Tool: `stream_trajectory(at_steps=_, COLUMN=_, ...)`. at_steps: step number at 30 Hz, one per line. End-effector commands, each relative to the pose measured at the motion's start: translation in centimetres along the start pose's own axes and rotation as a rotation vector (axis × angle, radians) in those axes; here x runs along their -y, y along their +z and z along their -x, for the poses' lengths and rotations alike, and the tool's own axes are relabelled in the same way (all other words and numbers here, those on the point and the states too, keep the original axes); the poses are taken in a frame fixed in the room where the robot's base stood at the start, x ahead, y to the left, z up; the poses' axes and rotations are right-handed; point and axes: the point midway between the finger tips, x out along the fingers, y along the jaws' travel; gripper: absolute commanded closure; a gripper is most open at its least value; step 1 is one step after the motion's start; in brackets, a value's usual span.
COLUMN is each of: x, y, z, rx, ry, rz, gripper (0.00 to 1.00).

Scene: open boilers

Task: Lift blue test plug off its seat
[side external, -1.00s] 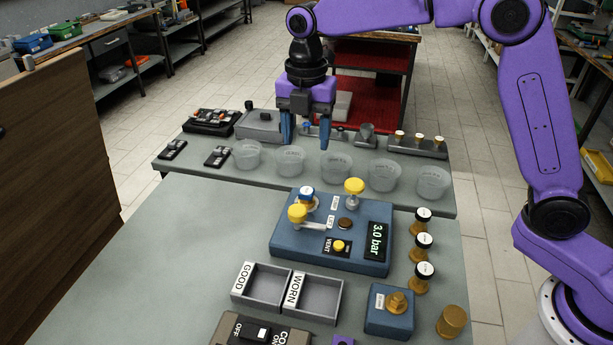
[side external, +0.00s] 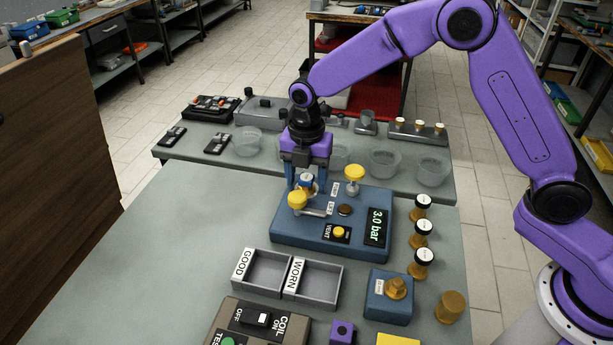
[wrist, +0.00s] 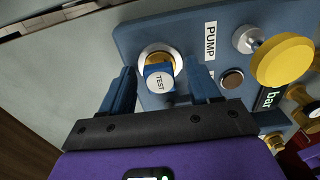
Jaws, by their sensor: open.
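The blue test plug (side external: 306,183) stands in its seat on the blue pump block (side external: 285,234). In the wrist view the plug (wrist: 160,80) has a white top marked TEST and sits in a round seat with a pale ring and brass inside (wrist: 172,56). My gripper (side external: 305,190) is lowered over the block's back left corner. Its blue fingers (wrist: 163,85) are apart, one on each side of the plug. I cannot tell whether either finger touches it. In the side view the fingers and a yellow knob partly hide the plug and its seat.
A yellow knob (side external: 298,200) with a lever stands just in front of the plug. Another yellow knob (side external: 354,173) stands to the right. The display (side external: 377,227) reads 3.0 bar. GOOD (side external: 262,272) and WORN (side external: 312,281) trays lie in front. The table's left side is clear.

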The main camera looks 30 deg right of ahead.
Motion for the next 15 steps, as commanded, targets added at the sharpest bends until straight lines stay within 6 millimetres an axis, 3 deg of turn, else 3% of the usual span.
stream_trajectory(at_steps=9, x=0.02, y=0.0, z=-0.21, rx=0.0, ry=-0.001, rz=0.0, gripper=0.38)
stream_trajectory(at_steps=14, x=0.02, y=0.0, z=-0.2, rx=0.0, ry=0.0, rz=0.0, gripper=0.9)
stream_trajectory(at_steps=15, x=0.02, y=0.0, z=-0.2, rx=0.0, ry=-0.001, rz=0.0, gripper=0.94)
